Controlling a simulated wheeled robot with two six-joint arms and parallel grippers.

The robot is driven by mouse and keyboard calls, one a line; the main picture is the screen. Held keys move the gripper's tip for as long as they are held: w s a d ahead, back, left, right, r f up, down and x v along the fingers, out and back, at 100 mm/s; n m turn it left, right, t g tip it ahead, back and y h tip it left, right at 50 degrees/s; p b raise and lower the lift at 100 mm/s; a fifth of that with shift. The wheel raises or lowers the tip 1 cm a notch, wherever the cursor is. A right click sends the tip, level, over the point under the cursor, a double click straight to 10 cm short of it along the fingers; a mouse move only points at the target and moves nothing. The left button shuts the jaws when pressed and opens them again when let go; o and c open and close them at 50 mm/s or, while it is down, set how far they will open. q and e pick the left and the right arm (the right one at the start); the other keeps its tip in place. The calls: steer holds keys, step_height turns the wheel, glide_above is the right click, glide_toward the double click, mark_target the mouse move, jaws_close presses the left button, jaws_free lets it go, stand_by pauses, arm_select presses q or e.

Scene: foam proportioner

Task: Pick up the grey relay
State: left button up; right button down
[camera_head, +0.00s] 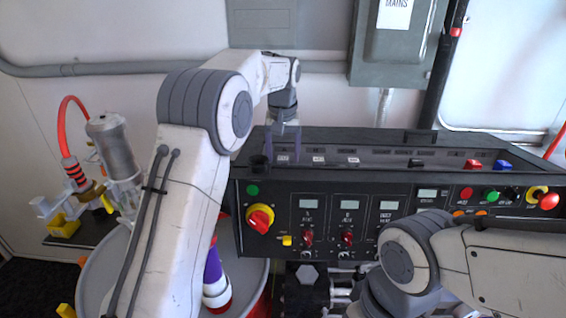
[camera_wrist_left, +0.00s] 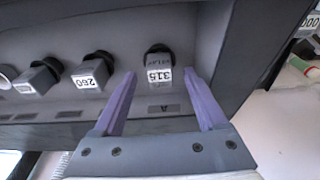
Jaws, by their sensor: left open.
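A grey relay (camera_wrist_left: 158,68) with a white label, seemingly reading 315 upside down, stands by a black round part on the panel. In the left wrist view it lies between the two purple fingers of my open left gripper (camera_wrist_left: 160,74), with gaps on both sides. In the head view my left gripper (camera_head: 283,148) hangs over the left end of the console top, at a white label (camera_head: 282,158). I cannot tell how far the fingertips are above the panel. My right arm shows at the lower right; its gripper is not visible.
Similar grey blocks (camera_wrist_left: 93,72) with labels stand in the same row. The black console (camera_head: 330,190) has knobs and small displays on its front. A grey drum (camera_head: 92,280) stands at the left.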

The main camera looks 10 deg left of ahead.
arm_select(q)
steer(key=shift+f, duration=0.15)
jaws_close()
